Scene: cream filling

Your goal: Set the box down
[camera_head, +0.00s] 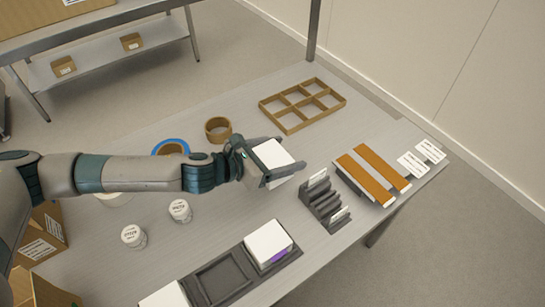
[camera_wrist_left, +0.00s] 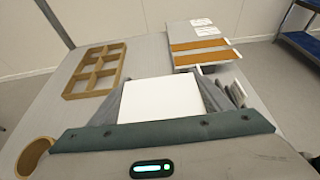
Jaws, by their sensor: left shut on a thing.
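My left gripper (camera_head: 262,166) is shut on a white box (camera_head: 273,154), with one finger on each side of it. The box is held tilted over the middle of the table, and the gap below it is hard to judge. In the left wrist view the white box (camera_wrist_left: 160,98) sits between the two grey fingers of my gripper (camera_wrist_left: 162,104). Another white box (camera_head: 268,241) with a purple side sits in the right part of a dark tray (camera_head: 235,290) at the front. The tray's middle recess (camera_head: 222,279) is empty. My right gripper is not in view.
A wooden divider (camera_head: 303,105) stands at the back. A dark slotted rack (camera_head: 326,204) holding white cards and brown-topped strips (camera_head: 367,178) are on the right. Tape rolls (camera_head: 218,129) and white jars (camera_head: 180,210) lie around my left arm. Cardboard boxes (camera_head: 46,238) are at the left.

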